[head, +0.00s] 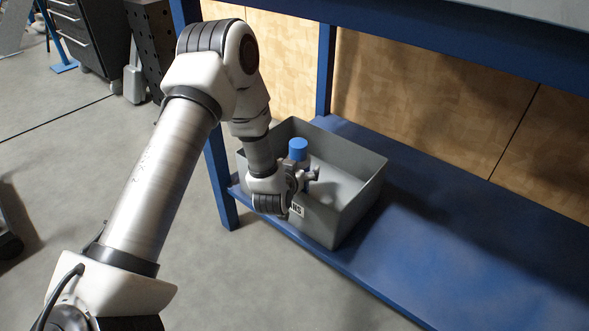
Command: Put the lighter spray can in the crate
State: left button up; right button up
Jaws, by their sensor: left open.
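A grey crate (358,204) stands on the blue lower shelf, its near wall bearing a partly hidden label that ends in "NS". A can with a blue top (298,149) stands upright inside the crate, near its left side. The can's lower part is hidden behind my left gripper. My left gripper (312,181) is open, over the crate's near-left wall, close in front of the can; I cannot tell whether they touch. No other spray can is in view, so I cannot compare how light they are. My right gripper is out of view.
The blue shelf (450,235) is bare to the right of the crate. A blue post (325,70) rises behind the crate, and the bench's upper edge runs above. A dark drawer cabinet (95,35) stands at the back left. The grey floor in front is clear.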

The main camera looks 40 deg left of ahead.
pick_arm(q)
jog(key=p+v, duration=0.5)
jog(key=v, duration=0.7)
jog(key=s+d+f+m+g+h, duration=0.1)
jog(key=s+d+f+g, duration=0.2)
jog(key=s+f, duration=0.3)
jog(key=s+d+f+m+g+h, duration=0.1)
jog(key=s+d+f+g, duration=0.3)
jog(key=s, duration=0.6)
jog(key=s+d+f+m+g+h, duration=0.1)
jog(key=s+d+f+g+h, duration=0.1)
jog(key=s+f+g, duration=0.4)
notch_tip(320, 180, down, 3)
jog(key=s+d, duration=0.1)
jog(key=s, duration=0.1)
jog(key=shift+s+d+h, duration=0.2)
jog(key=shift+s+h, duration=0.05)
jog(key=shift+h, duration=0.05)
jog(key=shift+f, duration=0.15)
